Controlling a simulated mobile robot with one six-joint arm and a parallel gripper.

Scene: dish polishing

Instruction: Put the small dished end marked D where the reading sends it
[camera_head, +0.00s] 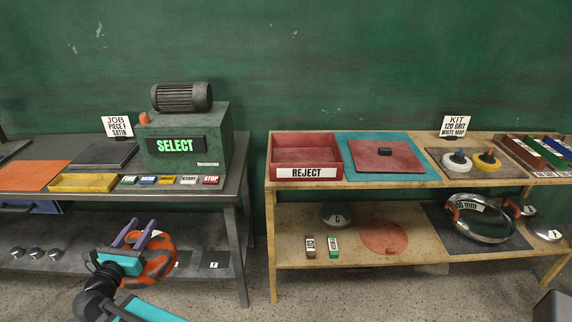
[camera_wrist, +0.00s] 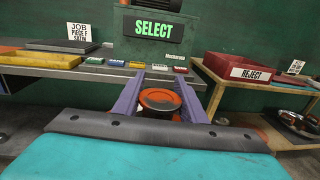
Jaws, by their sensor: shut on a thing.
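My gripper (camera_head: 140,236) has its two purple fingers closed on an orange round piece (camera_head: 154,262) with dark patches, in front of the left bench's lower shelf. In the wrist view the orange round piece (camera_wrist: 160,100) sits between the fingers, with a dark centre. I can read no D on any piece. A grey dome marked C (camera_head: 336,210) is on the right lower shelf, and another marked dome (camera_head: 544,229) is at its far right. Three small grey domes (camera_head: 36,254) sit on the left lower shelf. The machine's display (camera_head: 176,146) reads SELECT.
A red REJECT tray (camera_head: 306,137), a red lidded panel (camera_head: 386,155) and a KIT card (camera_head: 455,126) are on the right bench. A JOB card (camera_head: 116,126) reads PIECE F SATIN. A large metal ring (camera_head: 489,238) lies below. A floor gap separates the benches.

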